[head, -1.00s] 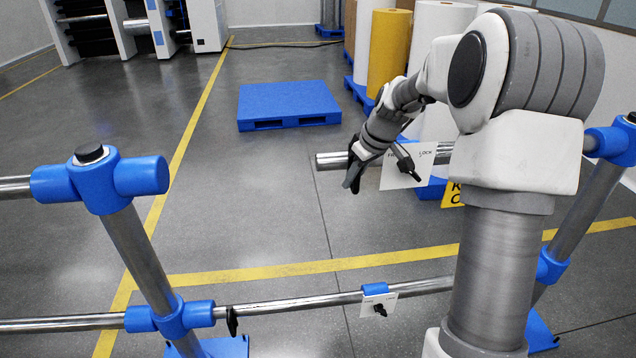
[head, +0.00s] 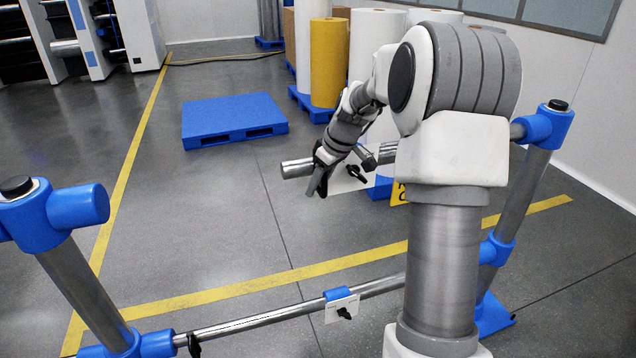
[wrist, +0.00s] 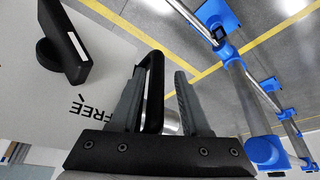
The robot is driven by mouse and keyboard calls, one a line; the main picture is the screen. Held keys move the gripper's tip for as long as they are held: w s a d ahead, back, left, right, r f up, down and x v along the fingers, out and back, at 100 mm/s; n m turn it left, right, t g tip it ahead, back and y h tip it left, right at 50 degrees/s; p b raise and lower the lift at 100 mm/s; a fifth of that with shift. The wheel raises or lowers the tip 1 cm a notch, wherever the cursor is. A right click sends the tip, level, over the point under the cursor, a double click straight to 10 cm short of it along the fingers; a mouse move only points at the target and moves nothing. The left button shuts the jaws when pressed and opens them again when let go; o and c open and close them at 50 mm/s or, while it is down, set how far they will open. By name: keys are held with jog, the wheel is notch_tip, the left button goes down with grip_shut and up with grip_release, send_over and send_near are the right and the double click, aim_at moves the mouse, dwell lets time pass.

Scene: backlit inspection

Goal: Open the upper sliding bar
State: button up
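The upper sliding bar (head: 297,168) is a metal tube reaching left from the right post. Its free end hangs well apart from the blue socket (head: 80,205) on the left post. A white plate (head: 343,184) with a black knob (head: 356,174) is on it. In the wrist view the plate (wrist: 35,105) reads "FREE", beside the knob (wrist: 65,45). My gripper (head: 317,190) is at the bar near its free end. In the wrist view, a black handle (wrist: 152,85) stands between the fingers of my gripper (wrist: 158,95), close to the left finger, with a gap at the right one.
A lower bar (head: 255,320) with its own small plate (head: 342,308) spans the posts, with the right post (head: 518,195) behind my arm. Beyond are a blue pallet (head: 233,120) and large rolls (head: 328,65). The floor between pallet and bars is clear.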

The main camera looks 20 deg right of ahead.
dwell(0.4)
jog(key=p+v, duration=0.1)
jog(key=v, duration=1.6)
jog(key=shift+s+r, duration=0.1)
jog(key=s+a+r, duration=0.1)
jog(key=s+a, duration=0.5)
jog(key=a, duration=0.4)
jog(key=s+a+r, duration=0.1)
jog(key=s+a, duration=0.5)
jog(key=a, duration=0.3)
jog(key=s+d+f+m+t+h, duration=0.1)
jog(key=s+f+m, duration=0.1)
jog(key=s, duration=0.4)
jog(key=s+d+f+m+h, duration=0.1)
jog(key=s+f+m, duration=0.2)
jog(key=s+f, duration=0.2)
jog(key=s, duration=0.2)
jog(key=shift+s+m+t, duration=0.3)
jog(key=shift+s+t, duration=0.05)
jog(key=shift+t, duration=0.05)
